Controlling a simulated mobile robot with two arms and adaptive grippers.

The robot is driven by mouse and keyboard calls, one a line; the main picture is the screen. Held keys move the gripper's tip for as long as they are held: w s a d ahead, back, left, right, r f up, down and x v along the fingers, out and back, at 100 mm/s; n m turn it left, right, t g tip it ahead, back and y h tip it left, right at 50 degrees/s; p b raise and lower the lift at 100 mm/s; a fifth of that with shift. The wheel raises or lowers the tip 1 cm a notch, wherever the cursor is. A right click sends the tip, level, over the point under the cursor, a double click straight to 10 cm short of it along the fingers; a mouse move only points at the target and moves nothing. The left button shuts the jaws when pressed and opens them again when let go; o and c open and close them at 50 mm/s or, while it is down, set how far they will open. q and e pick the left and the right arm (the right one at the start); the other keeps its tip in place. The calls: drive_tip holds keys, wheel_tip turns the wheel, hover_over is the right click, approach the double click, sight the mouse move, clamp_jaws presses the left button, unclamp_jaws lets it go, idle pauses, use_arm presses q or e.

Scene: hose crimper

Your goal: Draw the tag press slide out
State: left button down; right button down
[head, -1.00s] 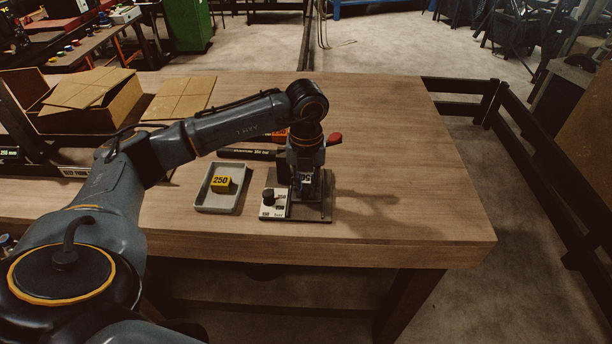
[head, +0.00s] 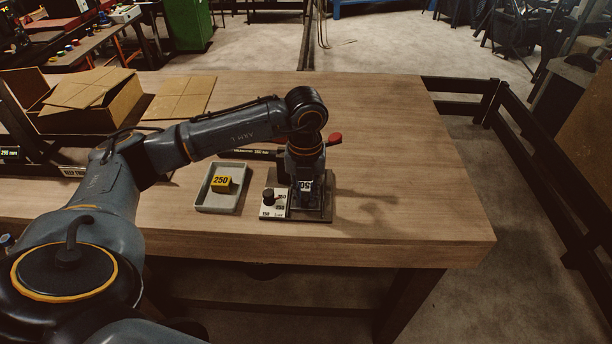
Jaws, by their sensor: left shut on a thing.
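The tag press stands near the front of the wooden table, on a dark base plate (head: 318,216). Its red lever handle (head: 335,138) sticks out to the right behind my wrist. My left gripper (head: 308,207) points down over the press and is shut on the tag press slide, low at the front; the grip itself is mostly hidden. A white label with dark digits (head: 305,186) shows upside down at the gripper. A pale plate with a dark knob (head: 268,195) sits at the press's left. My right gripper is not in view.
A grey tray (head: 207,203) left of the press holds a yellow block marked 250 (head: 221,184). An open cardboard box (head: 105,100) stands at the back left. The table's right side is clear; a dark rail runs beyond it.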

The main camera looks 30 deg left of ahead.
use_arm(q)
drive_tip(key=shift+s+d, duration=0.5)
drive_tip(key=shift+s, duration=0.35)
drive_tip(key=c, duration=0.5)
unclamp_jaws()
wheel_tip(320, 180, up, 9)
drive_tip(key=p, duration=0.5)
drive_tip(key=shift+p, duration=0.3)
idle(0.4)
idle(0.3)
